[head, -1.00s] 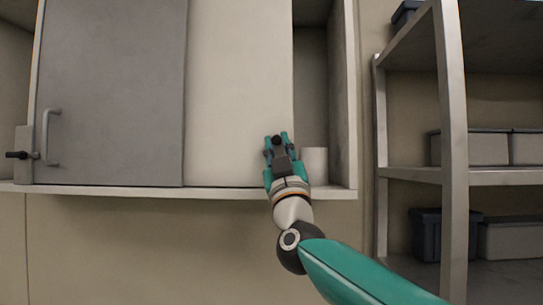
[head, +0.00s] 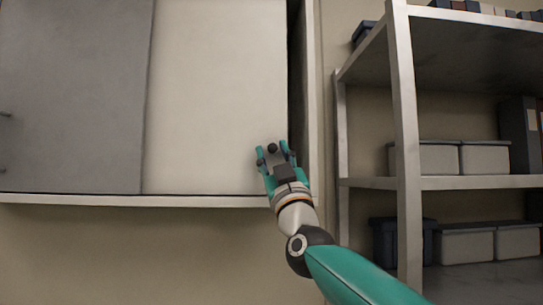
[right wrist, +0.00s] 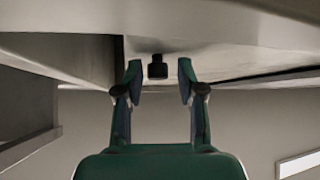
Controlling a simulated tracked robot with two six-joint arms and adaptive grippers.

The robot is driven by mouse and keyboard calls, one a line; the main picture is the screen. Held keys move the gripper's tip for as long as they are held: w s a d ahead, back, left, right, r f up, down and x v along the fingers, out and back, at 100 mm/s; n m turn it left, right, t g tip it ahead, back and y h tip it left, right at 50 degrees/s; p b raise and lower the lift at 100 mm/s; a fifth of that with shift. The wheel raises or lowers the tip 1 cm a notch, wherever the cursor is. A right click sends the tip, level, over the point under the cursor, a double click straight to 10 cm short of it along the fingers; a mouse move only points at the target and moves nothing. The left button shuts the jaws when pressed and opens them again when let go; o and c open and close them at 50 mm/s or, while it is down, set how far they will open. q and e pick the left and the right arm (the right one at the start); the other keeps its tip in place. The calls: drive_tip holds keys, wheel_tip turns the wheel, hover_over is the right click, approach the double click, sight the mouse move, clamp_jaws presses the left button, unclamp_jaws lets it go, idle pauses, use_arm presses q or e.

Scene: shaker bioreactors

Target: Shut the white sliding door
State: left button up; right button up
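The white sliding door (head: 215,95) fills the middle of the cabinet front in the head view. A narrow dark gap (head: 296,75) shows between its right edge and the cabinet's right side post. My right gripper (head: 274,152) is at the door's lower right corner, pointing up, with its fingers on either side of a small dark knob (head: 272,148). The right wrist view shows this knob (right wrist: 157,67) between the two spread fingers, with space on both sides. The right gripper is open. My left gripper is not in view.
A grey door (head: 75,95) with a handle at the left edge covers the cabinet's left part. The cabinet's bottom ledge (head: 80,200) runs below both doors. A metal shelf rack (head: 408,150) with bins (head: 425,158) stands on the right. The wall below the cabinet is clear.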

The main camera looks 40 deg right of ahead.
drive_tip(key=shift+r, duration=0.1)
drive_tip(key=shift+s, duration=0.15)
drive_tip(key=shift+s+a+f, duration=0.1)
drive_tip(key=shift+s+f, duration=0.05)
drive_tip(key=shift+f, duration=0.1)
drive_tip(key=v, duration=1.1)
drive_tip(key=shift+f, duration=0.2)
drive_tip(key=shift+s+a, duration=0.1)
